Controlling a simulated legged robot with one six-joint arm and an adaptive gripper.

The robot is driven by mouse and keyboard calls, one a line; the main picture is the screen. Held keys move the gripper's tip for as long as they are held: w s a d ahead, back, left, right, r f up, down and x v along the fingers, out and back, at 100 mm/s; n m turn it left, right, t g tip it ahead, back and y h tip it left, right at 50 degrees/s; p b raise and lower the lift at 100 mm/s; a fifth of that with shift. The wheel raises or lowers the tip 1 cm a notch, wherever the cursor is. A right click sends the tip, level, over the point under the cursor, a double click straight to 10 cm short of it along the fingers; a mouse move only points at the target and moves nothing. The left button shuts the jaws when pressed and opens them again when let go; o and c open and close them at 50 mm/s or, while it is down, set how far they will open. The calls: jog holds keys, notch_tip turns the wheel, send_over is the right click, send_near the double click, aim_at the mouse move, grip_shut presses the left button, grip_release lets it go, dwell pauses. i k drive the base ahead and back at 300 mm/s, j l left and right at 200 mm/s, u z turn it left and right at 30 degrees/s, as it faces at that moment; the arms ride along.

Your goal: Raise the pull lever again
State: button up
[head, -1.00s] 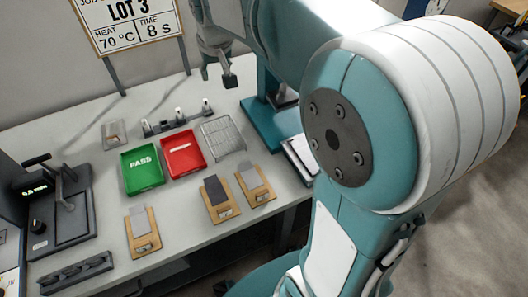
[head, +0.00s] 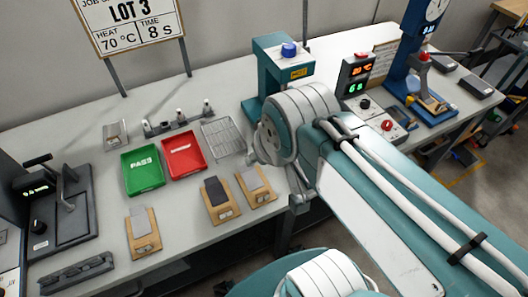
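At the back right a blue stand (head: 404,48) carries a round dial and a small lit display. A red knob (head: 423,57) shows at its front, above a clamp-like part on its base; I cannot tell how high its lever stands. At the far left a black device (head: 62,222) has a dark upright lever (head: 66,186) and a green display. The labels do not show which one is the pull lever. My gripper is not clearly in view; my own arm covers the middle right of the picture.
A teal press (head: 268,62) with a blue knob and HOT label stands behind my arm, beside a control box (head: 354,82). A green tray (head: 142,182), a red tray (head: 170,168), a wire rack (head: 222,138) and several wooden boards lie on the bench.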

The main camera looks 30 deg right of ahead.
aim_at(475, 52)
jog(key=z, duration=0.4)
jog(key=k+l+z, duration=0.1)
jog(key=z, duration=0.3)
jog(key=l+z, duration=0.1)
jog(key=z, duration=0.3)
jog(key=k+l+z, duration=0.1)
jog(key=z, duration=0.3)
jog(key=l+z, duration=0.15)
jog(key=z, duration=0.25)
jog(key=i+l+u, duration=0.1)
jog(key=i+l, duration=0.15)
jog(key=i, duration=0.2)
jog(key=i+l+u, duration=0.1)
jog(key=i+l, duration=0.2)
jog(key=i, duration=0.15)
